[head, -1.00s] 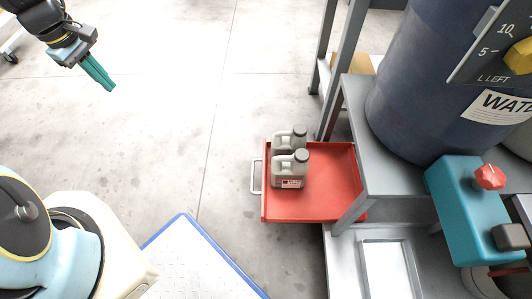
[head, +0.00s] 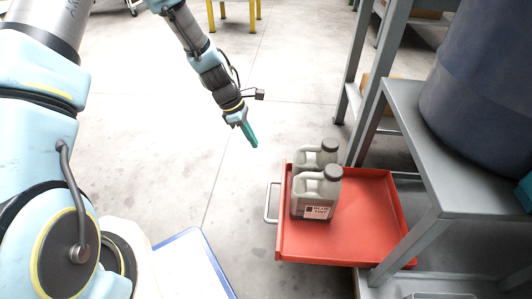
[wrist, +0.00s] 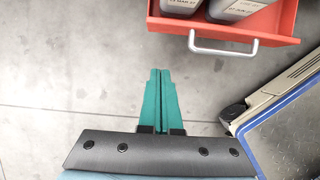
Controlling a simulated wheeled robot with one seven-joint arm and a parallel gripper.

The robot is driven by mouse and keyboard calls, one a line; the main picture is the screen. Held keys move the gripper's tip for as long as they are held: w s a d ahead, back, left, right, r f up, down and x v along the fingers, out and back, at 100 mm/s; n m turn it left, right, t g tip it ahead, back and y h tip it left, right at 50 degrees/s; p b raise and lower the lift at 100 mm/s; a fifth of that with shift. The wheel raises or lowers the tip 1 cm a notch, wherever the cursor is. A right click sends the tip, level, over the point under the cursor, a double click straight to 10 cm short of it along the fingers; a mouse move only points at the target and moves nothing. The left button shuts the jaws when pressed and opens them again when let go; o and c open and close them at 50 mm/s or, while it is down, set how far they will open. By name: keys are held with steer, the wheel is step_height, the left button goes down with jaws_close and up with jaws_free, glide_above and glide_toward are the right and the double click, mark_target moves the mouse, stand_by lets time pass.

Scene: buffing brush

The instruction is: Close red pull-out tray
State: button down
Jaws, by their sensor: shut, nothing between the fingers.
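The red pull-out tray (head: 345,236) sticks out from under a grey metal stand, with its pale handle (head: 271,203) on its left side. Two grey jugs (head: 317,197) stand in it near the handle end. In the wrist view the tray's red front wall (wrist: 275,40) and handle (wrist: 223,47) show at the top right. My gripper (head: 254,145) has green fingers pressed together and empty. It hangs over the floor, left of the tray and apart from it. In the wrist view the fingertips (wrist: 160,72) point toward the tray, below and left of the handle.
A grey stand (head: 425,135) carrying a large dark blue drum (head: 478,110) is at the right, its legs beside the tray. A white, blue-edged surface (head: 190,268) lies in front, also at the right of the wrist view. The floor left of the tray is clear.

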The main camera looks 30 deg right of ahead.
steer(key=s+d+f+b, duration=0.4)
steer(key=d+f+b, duration=0.1)
steer(key=f, duration=0.3)
steer(key=shift+s+d+b, duration=0.3)
steer(key=shift+b, duration=0.05)
steer(key=shift+f, duration=0.1)
steer(key=s+d+p, duration=0.3)
steer(key=s+d, duration=0.2)
steer(key=d, duration=0.1)
steer(key=s+d+p, duration=0.2)
steer(key=s+d, duration=0.4)
steer(key=d, duration=0.1)
steer(key=s+d+p, duration=0.3)
steer(key=s+d, duration=0.2)
steer(key=d, duration=0.2)
steer(key=shift+s+d+p, duration=0.1)
steer(key=shift+s+p, duration=0.15)
steer(key=shift+p, duration=0.05)
steer(key=shift+s, duration=0.15)
